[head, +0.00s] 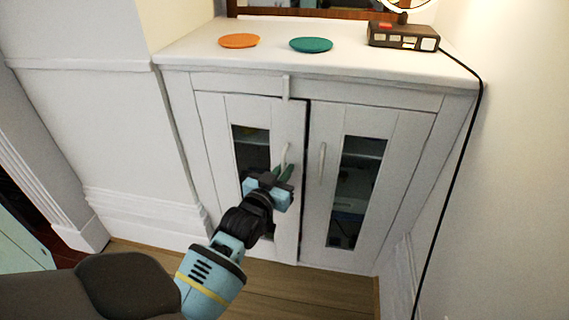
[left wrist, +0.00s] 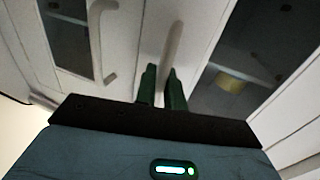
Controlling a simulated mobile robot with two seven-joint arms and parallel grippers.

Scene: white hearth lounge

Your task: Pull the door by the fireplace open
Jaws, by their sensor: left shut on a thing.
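The door by the fireplace seems to be the left door (head: 217,155) of a white cabinet, with a tall glass pane and a pale bar handle (head: 284,155). My left gripper (head: 283,174) is at the lower part of this handle, its green fingers shut on it. In the left wrist view, the handle (left wrist: 174,45) runs down between the two fingers (left wrist: 162,88). A narrow dark gap runs along this door's right edge; I cannot tell whether the door is slightly ajar. My right gripper is not in view.
The right door (head: 382,165) has its own handle (head: 322,163) close by. A small white upright piece (head: 287,87) overlaps the left door's top edge. An orange disc (head: 239,41), a teal disc (head: 311,45) and a dark box (head: 403,36) sit on the cabinet top. A black cable (head: 462,150) hangs at right.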

